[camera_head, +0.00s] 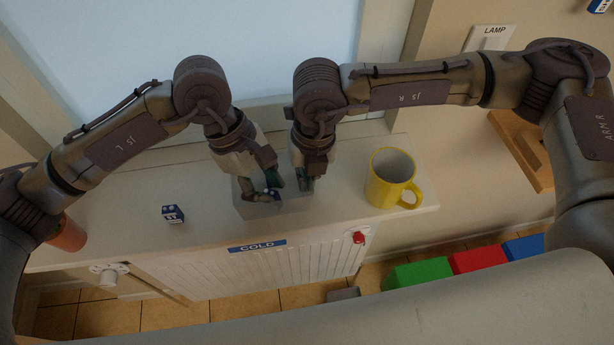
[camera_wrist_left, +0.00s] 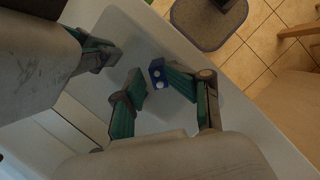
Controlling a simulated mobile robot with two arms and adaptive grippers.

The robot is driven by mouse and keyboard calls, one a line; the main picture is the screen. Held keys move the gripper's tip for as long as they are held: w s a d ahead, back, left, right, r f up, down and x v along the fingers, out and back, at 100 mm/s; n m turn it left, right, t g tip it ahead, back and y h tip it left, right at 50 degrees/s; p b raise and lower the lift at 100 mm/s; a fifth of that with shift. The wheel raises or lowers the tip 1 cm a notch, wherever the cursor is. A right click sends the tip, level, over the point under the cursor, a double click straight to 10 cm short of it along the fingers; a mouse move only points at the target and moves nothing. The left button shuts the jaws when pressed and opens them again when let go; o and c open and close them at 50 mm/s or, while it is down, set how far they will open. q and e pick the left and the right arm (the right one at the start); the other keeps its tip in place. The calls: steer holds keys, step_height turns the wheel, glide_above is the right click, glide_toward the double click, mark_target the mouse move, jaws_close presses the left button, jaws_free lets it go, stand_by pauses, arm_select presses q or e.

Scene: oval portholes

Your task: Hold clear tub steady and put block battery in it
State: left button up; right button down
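The clear tub (camera_head: 258,211) stands on the white shelf in the head view, faint and see-through. My left gripper (camera_head: 265,194) is over the tub with its fingers low at its opening. In the left wrist view its fingertips (camera_wrist_left: 157,77) close on a small blue block battery (camera_wrist_left: 157,72) with two pale round terminals. The battery also shows small in the head view (camera_head: 276,192). My right gripper (camera_head: 304,183) is at the tub's right side, its fingers close together at the wall; it also shows in the left wrist view (camera_wrist_left: 103,54). The exact finger contact there is partly hidden.
A blue-and-white block (camera_head: 172,214) lies left on the shelf (camera_head: 130,235). A yellow mug (camera_head: 391,180) stands right of the tub. An orange-brown cup (camera_head: 68,234) is at the far left, partly behind my arm. The shelf's front edge is close, above a radiator (camera_head: 260,272).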

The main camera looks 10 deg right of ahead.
arm_select(q)
steer(key=v, duration=1.2)
arm_select(e)
steer(key=shift+f, duration=0.15)
steer(key=c, duration=1.2)
jaws_free()
steer(key=shift+c, duration=0.2)
